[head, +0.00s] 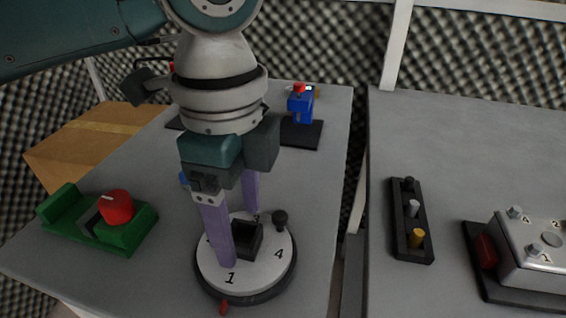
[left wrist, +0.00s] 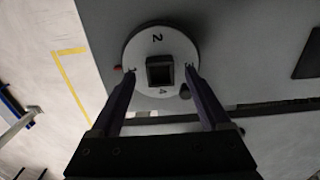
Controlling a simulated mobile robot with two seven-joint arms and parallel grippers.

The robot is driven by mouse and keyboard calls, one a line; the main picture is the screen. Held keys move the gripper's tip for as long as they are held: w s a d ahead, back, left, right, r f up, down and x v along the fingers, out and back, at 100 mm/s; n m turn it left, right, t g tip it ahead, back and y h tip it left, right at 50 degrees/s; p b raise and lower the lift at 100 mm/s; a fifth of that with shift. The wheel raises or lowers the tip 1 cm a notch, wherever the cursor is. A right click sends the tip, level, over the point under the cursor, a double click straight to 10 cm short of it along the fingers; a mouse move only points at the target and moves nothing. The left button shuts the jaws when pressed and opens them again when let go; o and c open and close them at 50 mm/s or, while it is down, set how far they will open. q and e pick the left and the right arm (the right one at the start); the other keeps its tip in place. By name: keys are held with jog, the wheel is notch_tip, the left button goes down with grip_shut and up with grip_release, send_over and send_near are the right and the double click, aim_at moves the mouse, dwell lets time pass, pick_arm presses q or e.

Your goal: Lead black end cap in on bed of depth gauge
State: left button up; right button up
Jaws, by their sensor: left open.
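The black end cap (head: 247,243) is a small, square, hollow piece on the white numbered disc (head: 270,262). It also shows in the left wrist view (left wrist: 160,84), open side up. My left gripper (head: 237,238) is open, with its two purple fingers reaching down on either side of the cap. In the left wrist view the fingertips (left wrist: 160,72) stand apart from the cap, with white disc showing on both sides. A green fixture (head: 67,228) with a red round dial (head: 116,206) stands at the left; it looks like the depth gauge with its bed. My right gripper is out of view.
A black knob (head: 280,218) stands at the disc's edge. A blue device with a red top (head: 300,103) stands on a black base behind. On the right table are a black rack of pegs (head: 397,210) and a metal box (head: 530,255). A gap separates the two tables.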

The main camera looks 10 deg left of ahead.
pick_arm(q)
jog(key=shift+f, duration=0.85)
jog(key=shift+c, duration=0.3)
grip_shut()
